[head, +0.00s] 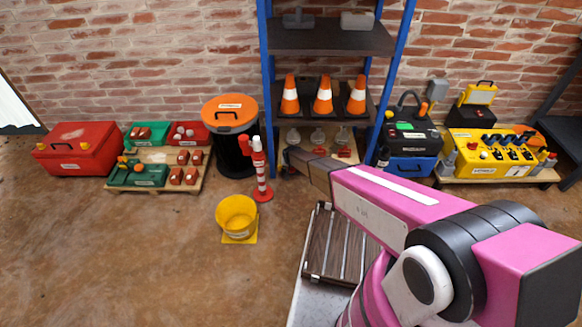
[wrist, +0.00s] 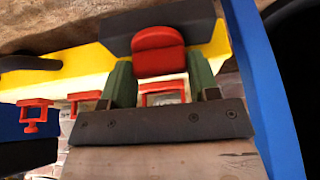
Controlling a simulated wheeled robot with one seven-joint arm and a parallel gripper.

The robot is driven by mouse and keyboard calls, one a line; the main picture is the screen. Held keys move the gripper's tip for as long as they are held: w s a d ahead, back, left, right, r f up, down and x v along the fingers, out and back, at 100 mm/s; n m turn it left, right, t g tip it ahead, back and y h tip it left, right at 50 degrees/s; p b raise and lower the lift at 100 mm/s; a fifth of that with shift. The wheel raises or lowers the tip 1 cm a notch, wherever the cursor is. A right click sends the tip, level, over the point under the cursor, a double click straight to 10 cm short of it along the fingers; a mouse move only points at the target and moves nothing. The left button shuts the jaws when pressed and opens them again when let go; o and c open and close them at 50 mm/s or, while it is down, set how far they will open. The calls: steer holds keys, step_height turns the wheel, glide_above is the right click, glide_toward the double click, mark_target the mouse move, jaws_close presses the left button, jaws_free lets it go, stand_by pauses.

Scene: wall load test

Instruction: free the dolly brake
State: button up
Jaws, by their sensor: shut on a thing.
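In the wrist view my gripper (wrist: 159,68) has its two green fingers closed on the sides of a rounded red piece (wrist: 158,40). A dark grey plate lies behind the red piece. I cannot tell for sure whether this piece is the dolly's brake. In the head view my arm reaches to the foot of the blue-framed shelf (head: 263,90). My gripper's fingers and the red piece are hidden there. No dolly can be clearly made out.
Orange cones (head: 323,97) stand on the shelf. A red and white post (head: 262,172) and a yellow bucket (head: 237,215) stand left of my arm. The floor at lower left is clear.

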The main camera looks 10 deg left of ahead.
steer(key=shift+m+h, duration=0.8)
steer(key=shift+m, duration=1.3)
steer(key=o, duration=0.9)
steer(key=shift+s+r, duration=0.1)
steer(key=shift+r, duration=0.05)
steer(key=v, duration=1)
steer(key=shift+s+a+r, duration=0.1)
steer(key=shift+s+r, duration=0.05)
steer(key=shift+r, duration=0.05)
